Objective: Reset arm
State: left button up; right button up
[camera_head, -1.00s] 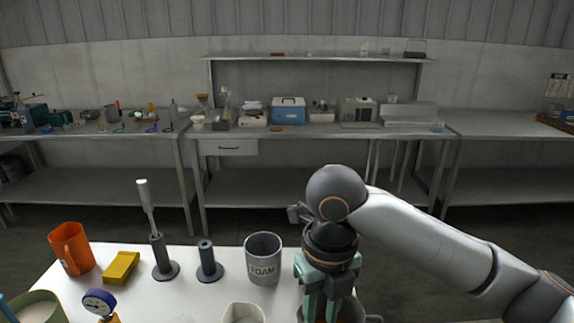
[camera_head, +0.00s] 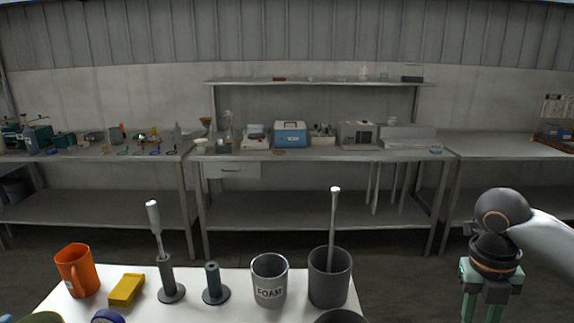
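My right gripper (camera_head: 483,300) hangs at the lower right, out over the floor to the right of the white table. Its green finger mounts point down and its fingertips are cut off by the frame's bottom edge, so I cannot tell how far apart they are. No held thing shows at the visible part. The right arm comes in from the right edge. My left gripper is not in view.
The white table (camera_head: 220,310) holds an orange jug (camera_head: 76,272), yellow block (camera_head: 126,289), grey stands (camera_head: 168,282) (camera_head: 214,287), FOAM cup (camera_head: 269,281) and dark cup (camera_head: 328,279) with a rod (camera_head: 333,215). Lab benches line the wall. Floor is clear right of the table.

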notch_tip(320, 180, down, 22)
jog(key=m+t+y, duration=0.1)
jog(key=m+t, duration=0.4)
jog(key=m, duration=0.8)
jog(key=s+d+f+m+t+y, duration=0.1)
jog(key=s+d+f+m+t, duration=0.1)
jog(key=s+f+m, duration=0.4)
jog(key=s+d+f+m+t, duration=0.1)
jog(key=s+d+f+m, duration=0.15)
jog(key=s, duration=0.55)
jog(key=s+a+f+m+t+y, duration=0.1)
jog(key=a+m, duration=0.8)
jog(key=a, duration=1)
jog(key=shift+f+t+y, duration=0.3)
jog(key=shift+f, duration=0.5)
jog(key=shift+s+a, duration=0.1)
